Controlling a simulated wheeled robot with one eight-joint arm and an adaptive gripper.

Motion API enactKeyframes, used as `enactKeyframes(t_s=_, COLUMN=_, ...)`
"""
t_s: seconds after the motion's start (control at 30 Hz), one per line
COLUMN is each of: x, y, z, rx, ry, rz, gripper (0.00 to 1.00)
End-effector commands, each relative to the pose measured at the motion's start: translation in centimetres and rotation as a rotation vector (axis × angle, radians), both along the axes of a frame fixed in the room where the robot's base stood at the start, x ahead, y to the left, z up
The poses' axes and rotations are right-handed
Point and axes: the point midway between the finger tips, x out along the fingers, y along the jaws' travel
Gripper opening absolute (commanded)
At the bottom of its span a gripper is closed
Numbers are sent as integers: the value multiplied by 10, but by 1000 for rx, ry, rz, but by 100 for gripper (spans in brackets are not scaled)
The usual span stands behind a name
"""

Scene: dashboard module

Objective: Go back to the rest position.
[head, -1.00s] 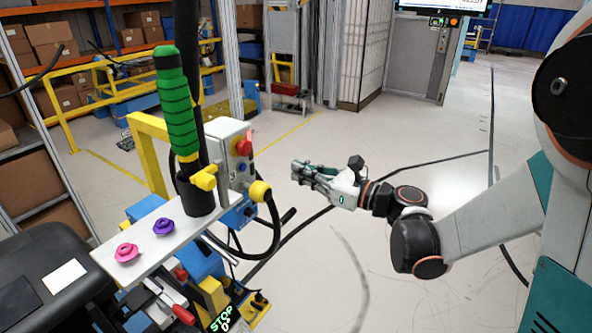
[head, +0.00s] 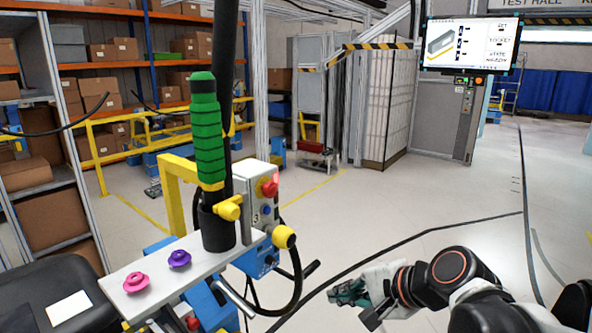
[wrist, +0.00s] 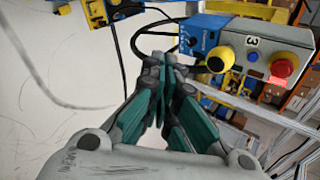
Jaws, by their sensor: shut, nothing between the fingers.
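My gripper (head: 348,292) is low at the bottom centre-right of the head view, over the open floor. It is to the right of the dashboard module and apart from it. In the wrist view its teal fingers (wrist: 166,72) are closed together with nothing between them. The module's control box (head: 258,200), with a red button (head: 268,186), stands left of the gripper in the head view. The box also shows at the upper right of the wrist view (wrist: 262,45).
A green-wrapped handle (head: 208,135) rises from a white plate (head: 185,262) with a pink knob (head: 136,282) and a purple knob (head: 179,258). A black hose (head: 297,280) loops beside the box. Shelves with boxes (head: 112,50) stand behind.

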Motion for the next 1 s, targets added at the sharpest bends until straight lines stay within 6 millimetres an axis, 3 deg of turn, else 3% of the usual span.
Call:
enactKeyframes(t_s=0.03, x=-14, y=-6, z=-13, rx=-100, ry=-30, rz=44, gripper=0)
enactKeyframes(t_s=0.2, x=-54, y=-35, z=-40, rx=-457, ry=-126, rz=221, gripper=0)
enactKeyframes(t_s=0.5, x=-110, y=-88, z=-72, rx=-985, ry=-222, rz=536, gripper=0)
enactKeyframes(t_s=0.7, x=-123, y=-104, z=-77, rx=-1124, ry=-235, rz=631, gripper=0)
enactKeyframes(t_s=1.0, x=-123, y=-105, z=-76, rx=-1136, ry=-236, rz=639, gripper=0)
